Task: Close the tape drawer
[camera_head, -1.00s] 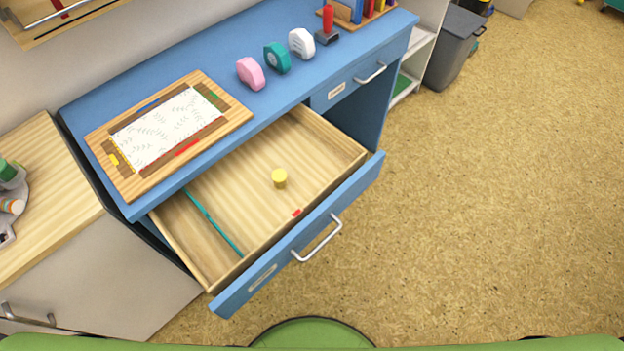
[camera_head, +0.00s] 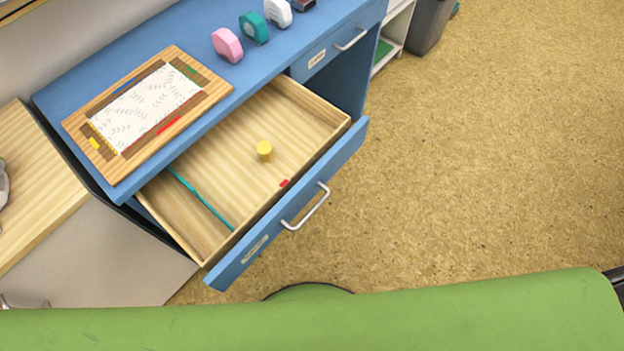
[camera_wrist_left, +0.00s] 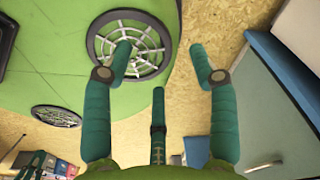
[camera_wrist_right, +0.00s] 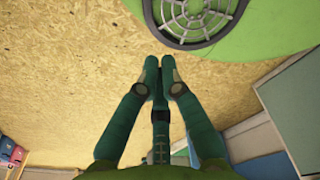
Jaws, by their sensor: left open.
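The tape drawer (camera_head: 290,205) stands pulled out from the blue desk, in the middle of the head view. It has a light wood inside, a blue front and a silver bar handle (camera_head: 306,207). A yellow cylinder (camera_head: 264,150), a small red piece (camera_head: 284,183) and a teal strip (camera_head: 203,199) are in it. Neither gripper shows in the head view. My left gripper (camera_wrist_left: 160,62) is open and empty in the left wrist view, fingers apart. My right gripper (camera_wrist_right: 160,65) is shut on nothing in the right wrist view, fingertips together. Neither gripper visibly touches the drawer.
On the desk top (camera_head: 190,38) are a framed leaf-pattern sheet (camera_head: 145,106) and pink (camera_head: 227,44), teal (camera_head: 253,27) and white (camera_head: 278,12) tape dispensers. A wood-topped cabinet (camera_head: 35,190) stands left. The speckled floor (camera_head: 480,160) right of the drawer is clear.

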